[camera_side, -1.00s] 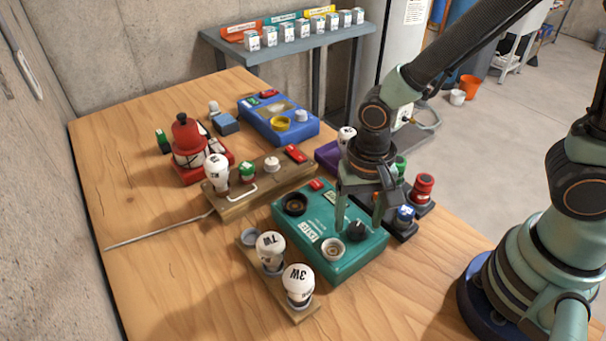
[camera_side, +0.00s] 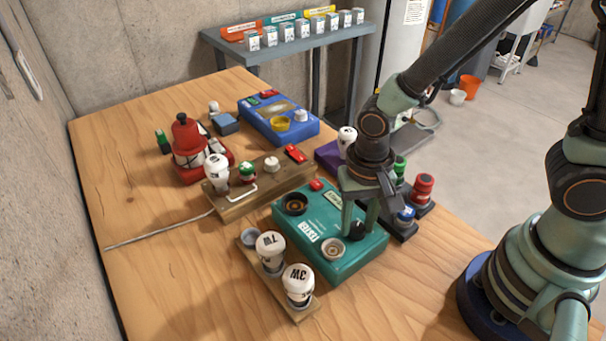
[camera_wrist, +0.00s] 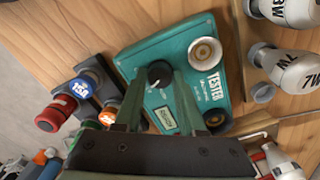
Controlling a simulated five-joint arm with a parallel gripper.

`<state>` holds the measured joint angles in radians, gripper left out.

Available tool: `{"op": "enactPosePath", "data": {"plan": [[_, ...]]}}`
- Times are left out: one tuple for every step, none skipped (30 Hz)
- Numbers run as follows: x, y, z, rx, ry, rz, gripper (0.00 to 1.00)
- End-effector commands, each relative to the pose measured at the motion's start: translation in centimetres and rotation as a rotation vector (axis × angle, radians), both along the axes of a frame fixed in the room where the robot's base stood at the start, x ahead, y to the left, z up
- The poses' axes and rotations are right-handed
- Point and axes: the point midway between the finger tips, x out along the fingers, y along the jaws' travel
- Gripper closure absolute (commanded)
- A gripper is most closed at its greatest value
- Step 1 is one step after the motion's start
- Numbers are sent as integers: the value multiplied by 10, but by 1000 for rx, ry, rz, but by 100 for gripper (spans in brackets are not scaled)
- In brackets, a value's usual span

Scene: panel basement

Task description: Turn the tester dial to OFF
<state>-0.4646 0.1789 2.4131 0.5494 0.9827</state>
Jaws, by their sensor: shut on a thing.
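The teal tester (camera_side: 318,262) sits on the wooden table and also shows in the wrist view (camera_wrist: 210,65). Its black dial (camera_side: 355,231) is at the right part of its top face. My gripper (camera_side: 359,222) points down and is shut on the dial, with one finger on each side. In the wrist view the dial (camera_wrist: 159,73) shows between the fingertips (camera_wrist: 160,80). The dial's pointer and the OFF mark cannot be made out. Two sockets are on the tester: a dark one (camera_side: 295,203) and a pale one (camera_side: 333,249).
A wooden rack with white bulbs (camera_side: 270,249) stands at the tester's front left. A wooden board (camera_side: 240,197) with a bulb and long rod lies behind it. Red, blue and green parts (camera_side: 422,188) stand close at the right. A blue box (camera_side: 280,120) and red lantern (camera_side: 186,145) are farther back.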

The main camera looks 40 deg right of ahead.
Motion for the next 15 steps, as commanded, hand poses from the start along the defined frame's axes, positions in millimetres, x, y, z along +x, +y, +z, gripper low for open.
{"op": "enactPosePath", "data": {"plan": [[0, 0, 0, -1, 0, 15, 100], [0, 0, 0, -1, 0, 28, 100], [0, 0, 0, -1, 0, 45, 100], [0, 0, 0, -1, 0, 62, 100], [0, 0, 0, -1, 0, 79, 100], [0, 0, 0, -1, 0, 105, 100], [0, 0, 0, -1, 0, 127, 100], [0, 0, 0, -1, 0, 149, 100], [0, 0, 1, 0, 1, 182, 100], [0, 0, 1, 0, 1, 207, 100], [0, 0, 1, 0, 1, 234, 100], [0, 0, 1, 0, 1, 271, 100], [0, 0, 1, 0, 1, 299, 100], [0, 0, 1, 0, 1, 328, 100], [0, 0, 1, 0, 1, 366, 100]]}}
